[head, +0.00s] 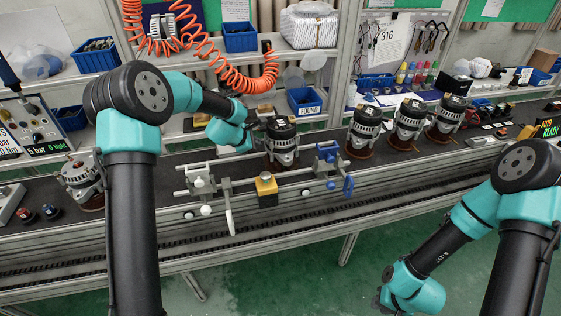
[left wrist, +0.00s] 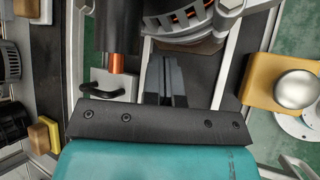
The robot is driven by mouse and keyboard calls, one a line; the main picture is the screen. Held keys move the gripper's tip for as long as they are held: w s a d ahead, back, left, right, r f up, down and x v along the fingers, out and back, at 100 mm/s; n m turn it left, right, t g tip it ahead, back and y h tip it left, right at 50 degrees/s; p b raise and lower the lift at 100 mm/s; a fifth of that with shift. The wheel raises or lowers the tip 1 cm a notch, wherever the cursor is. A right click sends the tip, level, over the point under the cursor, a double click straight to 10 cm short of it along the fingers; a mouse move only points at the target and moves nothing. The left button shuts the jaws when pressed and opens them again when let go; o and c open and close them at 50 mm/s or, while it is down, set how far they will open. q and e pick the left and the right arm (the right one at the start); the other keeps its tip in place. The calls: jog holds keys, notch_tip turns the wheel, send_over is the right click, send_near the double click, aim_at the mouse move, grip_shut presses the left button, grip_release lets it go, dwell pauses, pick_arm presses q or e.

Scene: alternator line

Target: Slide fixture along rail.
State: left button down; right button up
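A grey clamp assembly (head: 200,183) with white knobs and a lever, and a blue clamp assembly (head: 328,160), sit on light metal bars along the conveyor's front; I cannot tell which part is the fixture. An alternator (head: 283,146) stands upright between them, behind the bars. My left gripper (head: 254,128) is beside this alternator's upper left. In the left wrist view the alternator (left wrist: 190,18) is at the top, and the left gripper's dark fingers (left wrist: 172,82) look closed together with nothing visible between them. My right gripper (head: 384,299) hangs low at right, over the floor, its fingers mostly hidden.
A yellow button box (head: 266,189) is at the conveyor's front. Several alternators (head: 408,122) stand to the right, and another (head: 82,181) is at the far left. An orange coiled hose (head: 240,82) hangs behind. Green floor (head: 300,275) is clear in front.

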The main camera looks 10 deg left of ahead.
aim_at(273, 131)
pick_arm(q)
jog(key=shift+w+d, duration=1.15)
jog(key=shift+d, duration=1.05)
jog(key=shift+w+d, duration=1.15)
jog(key=shift+d, duration=1)
jog(key=shift+w+d, duration=1.15)
jog(key=shift+d, duration=1.05)
jog(key=shift+s+a, duration=0.35)
jog(key=shift+a, duration=0.3)
jog(key=shift+s+a, duration=0.3)
jog(key=shift+a, duration=0.3)
jog(key=shift+v, duration=4.05)
